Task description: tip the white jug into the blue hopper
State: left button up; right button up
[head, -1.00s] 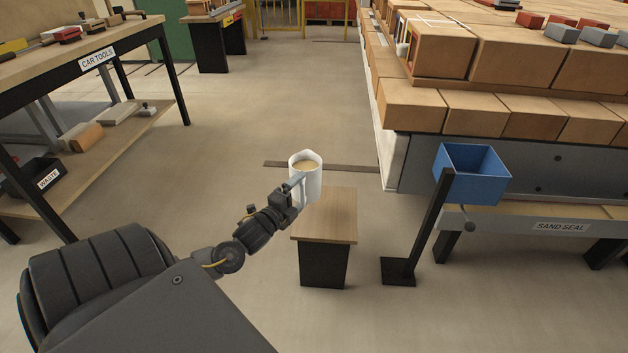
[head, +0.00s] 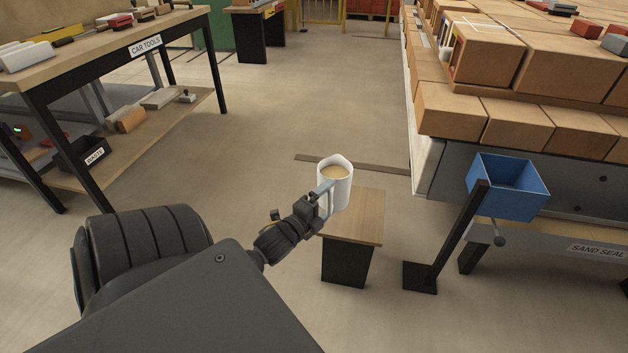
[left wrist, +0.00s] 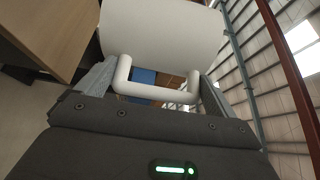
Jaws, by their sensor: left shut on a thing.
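The white jug (head: 341,190) holds tan contents up near its rim and is close to upright. My left gripper (head: 318,200) is shut on the jug's handle. In the left wrist view the white handle (left wrist: 155,88) crosses between the fingers, with the jug body (left wrist: 160,35) beyond it. In the head view the jug appears over or beside the small wooden stand (head: 362,218); I cannot tell the gap below it. The blue hopper (head: 505,188) is on a black post to the right, apart from the jug; its visible inside looks empty. My right gripper is not in view.
The hopper's black post and foot (head: 421,277) stand right of the wooden stand. A bench labelled CAR TOOLS (head: 120,52) is at the left.

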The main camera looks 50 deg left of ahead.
pick_arm(q)
jog(key=w+d+r+h, duration=0.1)
jog(key=d+r, duration=0.5)
jog(key=d, duration=0.5)
jog(key=d+r+m+h, duration=0.1)
jog(key=d+r, duration=0.5)
jog(key=d, duration=0.5)
jog(key=shift+w+r+m+h, duration=0.15)
jog(key=shift+w+m+h, duration=0.15)
jog(key=shift+w, duration=0.1)
